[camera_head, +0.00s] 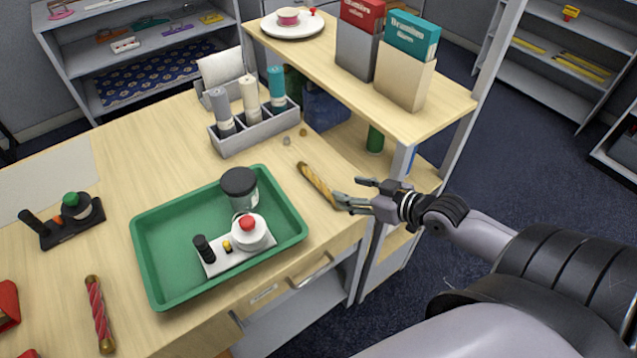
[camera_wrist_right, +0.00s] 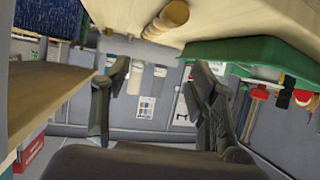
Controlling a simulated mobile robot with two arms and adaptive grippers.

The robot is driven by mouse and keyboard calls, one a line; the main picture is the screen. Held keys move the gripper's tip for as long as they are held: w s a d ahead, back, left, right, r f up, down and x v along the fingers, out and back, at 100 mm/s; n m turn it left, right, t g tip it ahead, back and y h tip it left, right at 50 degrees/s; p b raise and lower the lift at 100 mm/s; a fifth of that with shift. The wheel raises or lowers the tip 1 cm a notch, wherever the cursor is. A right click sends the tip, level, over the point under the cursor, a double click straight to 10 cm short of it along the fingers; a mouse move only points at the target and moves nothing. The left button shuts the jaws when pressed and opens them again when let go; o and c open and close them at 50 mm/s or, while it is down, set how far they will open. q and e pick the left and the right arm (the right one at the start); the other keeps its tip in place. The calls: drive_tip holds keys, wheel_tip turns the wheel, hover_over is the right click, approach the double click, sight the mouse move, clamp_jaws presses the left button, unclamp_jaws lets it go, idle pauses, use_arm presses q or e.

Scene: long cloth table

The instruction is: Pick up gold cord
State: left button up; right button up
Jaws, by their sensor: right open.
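The gold cord (camera_head: 319,185) is a twisted, slim gold roll lying on the wooden table, between the green tray and the shelf unit. My right gripper (camera_head: 350,192) is at the cord's near end, by the table's right edge. Its fingers are apart. In the right wrist view the cord's end (camera_wrist_right: 168,17) shows at the top, beyond the open fingers (camera_wrist_right: 160,70) and not between them. I cannot tell whether a fingertip touches it. My left gripper is not in view.
The green tray (camera_head: 148,259) holds a dark-lidded jar and a small white stand. A grey rack (camera_head: 237,143) with rolls stands behind the cord. The wooden shelf (camera_head: 432,112) overhangs close to my right gripper.

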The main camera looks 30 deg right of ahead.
sight(321, 182)
drive_tip(key=x, duration=0.6)
drive_tip(key=shift+w+f+p, duration=0.1)
drive_tip(key=shift+p, duration=0.2)
drive_tip(key=shift+d+f+p+x, duration=0.15)
drive_tip(key=shift+x, duration=0.75)
drive_tip(key=shift+d+f+p+x, duration=0.1)
drive_tip(key=shift+d+f+x, duration=0.05)
drive_tip(key=shift+x, duration=0.75)
drive_tip(key=shift+d+f+p+x, duration=0.1)
drive_tip(key=shift+d+p+x, duration=0.1)
drive_tip(key=shift+x, duration=0.65)
clamp_jaws()
